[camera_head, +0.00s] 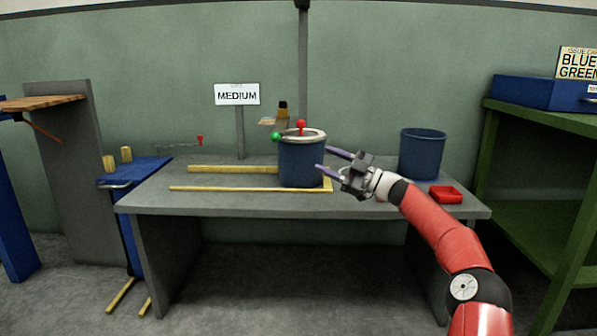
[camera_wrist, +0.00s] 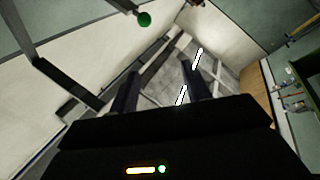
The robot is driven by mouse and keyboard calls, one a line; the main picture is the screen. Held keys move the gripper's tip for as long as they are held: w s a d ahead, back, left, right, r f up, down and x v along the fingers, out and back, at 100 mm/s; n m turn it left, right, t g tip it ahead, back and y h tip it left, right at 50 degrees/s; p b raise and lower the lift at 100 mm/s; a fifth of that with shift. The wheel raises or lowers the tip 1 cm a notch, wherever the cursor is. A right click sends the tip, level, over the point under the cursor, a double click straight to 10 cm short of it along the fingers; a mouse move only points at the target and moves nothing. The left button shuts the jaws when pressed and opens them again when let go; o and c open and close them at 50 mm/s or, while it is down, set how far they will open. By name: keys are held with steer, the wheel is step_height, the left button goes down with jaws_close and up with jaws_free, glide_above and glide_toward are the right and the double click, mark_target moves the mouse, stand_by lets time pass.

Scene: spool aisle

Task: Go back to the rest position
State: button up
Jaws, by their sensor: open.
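My gripper (camera_head: 323,160) is above the grey workbench (camera_head: 230,200), at the right side of a blue bucket with a pale rim (camera_head: 301,165). Its two purple-grey fingers are spread and point left toward the bucket. I cannot tell whether they touch it. Nothing shows between the fingers. In the wrist view the fingers (camera_wrist: 160,82) stand apart, with the floor beyond them. My red arm reaches up from the lower right. A red knob (camera_head: 301,125) and a green knob (camera_head: 276,137) show at the bucket's rim; a green ball (camera_wrist: 144,19) also shows in the wrist view.
A second blue bucket (camera_head: 422,155) and a small red tray (camera_head: 445,194) stand on the bench to the right. Yellow strips (camera_head: 235,188) lie left of the first bucket. A "MEDIUM" sign (camera_head: 237,94) stands behind. A green shelf (camera_head: 540,115) stands at the right.

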steer(key=s+a+f+m+g+h, duration=0.25)
steer(key=s+a+g+h, duration=0.25)
steer(key=s+a, duration=0.75)
steer(key=s+a+f+m+h, duration=0.2)
steer(key=s+f+m+h, duration=0.3)
steer(key=s, duration=0.4)
steer(key=s+d+f+m+t+h, duration=0.1)
steer(key=s+d+f+m+h, duration=0.2)
steer(key=s+d+m, duration=0.5)
steer(key=s+d+f+m+t+h, duration=0.15)
steer(key=s+d+f+h, duration=0.35)
steer(key=s, duration=0.7)
steer(key=s+d+f+m+t+h, duration=0.1)
steer(key=s+d+m+h, duration=0.1)
steer(key=s+d+m, duration=0.55)
step_height(320, 180, up, 13)
steer(key=s+n+p, duration=0.1)
steer(key=n+p, duration=0.1)
steer(key=p, duration=1.1)
steer(key=shift+s+d+r, duration=0.2)
steer(key=shift+s+d, duration=0.2)
steer(key=shift+n, duration=0.25)
